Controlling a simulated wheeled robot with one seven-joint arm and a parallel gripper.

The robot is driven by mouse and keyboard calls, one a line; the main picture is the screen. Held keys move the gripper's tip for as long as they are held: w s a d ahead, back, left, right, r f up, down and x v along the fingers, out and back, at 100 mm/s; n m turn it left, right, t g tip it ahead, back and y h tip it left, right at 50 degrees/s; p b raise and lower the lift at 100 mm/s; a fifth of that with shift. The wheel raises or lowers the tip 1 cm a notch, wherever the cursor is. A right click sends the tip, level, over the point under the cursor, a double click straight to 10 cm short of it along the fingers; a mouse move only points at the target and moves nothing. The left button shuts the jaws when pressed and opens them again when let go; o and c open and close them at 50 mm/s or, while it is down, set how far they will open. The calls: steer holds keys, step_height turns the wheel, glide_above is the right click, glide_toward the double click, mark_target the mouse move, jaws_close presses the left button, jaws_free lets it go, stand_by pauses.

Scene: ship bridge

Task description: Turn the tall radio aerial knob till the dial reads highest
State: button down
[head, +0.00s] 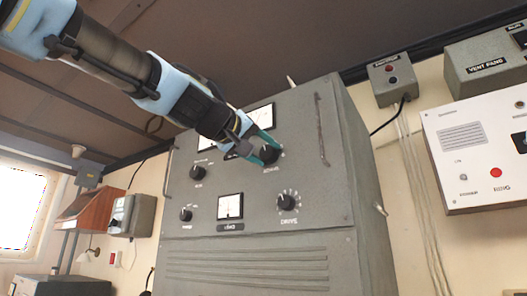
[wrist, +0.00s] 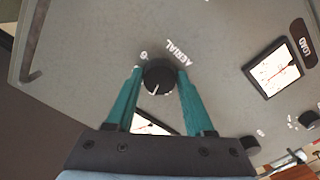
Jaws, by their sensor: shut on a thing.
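The aerial knob (wrist: 159,77) is round and black with a white pointer line, beside the AERIAL lettering in the wrist view. In the head view the knob (head: 269,154) is on the upper right of the tall grey radio cabinet (head: 300,180). My gripper (wrist: 160,72) is shut on the knob, one teal finger on each side; in the head view my gripper (head: 266,147) reaches it from the upper left. A white dial (head: 262,115) is above the knob, partly behind my gripper. The wrist view shows only a slice of a dial (wrist: 155,123); its needle cannot be read.
A LOAD meter (wrist: 272,68) and a DRIVE knob (head: 288,205) are lower on the panel. More knobs (head: 198,173) are on its left. A vertical handle (head: 320,130) stands out at the right edge. Wall boxes (head: 391,80) hang to the right.

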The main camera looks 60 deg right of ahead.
steer(key=shift+n, duration=0.5)
steer(key=shift+c, duration=1.4)
jaws_free()
steer(key=shift+a+f+b, duration=0.1)
steer(key=shift+a+b, duration=0.25)
steer(key=shift+b, duration=0.05)
steer(key=a+b, duration=0.6)
steer(key=a, duration=0.4)
steer(key=shift+w, duration=0.3)
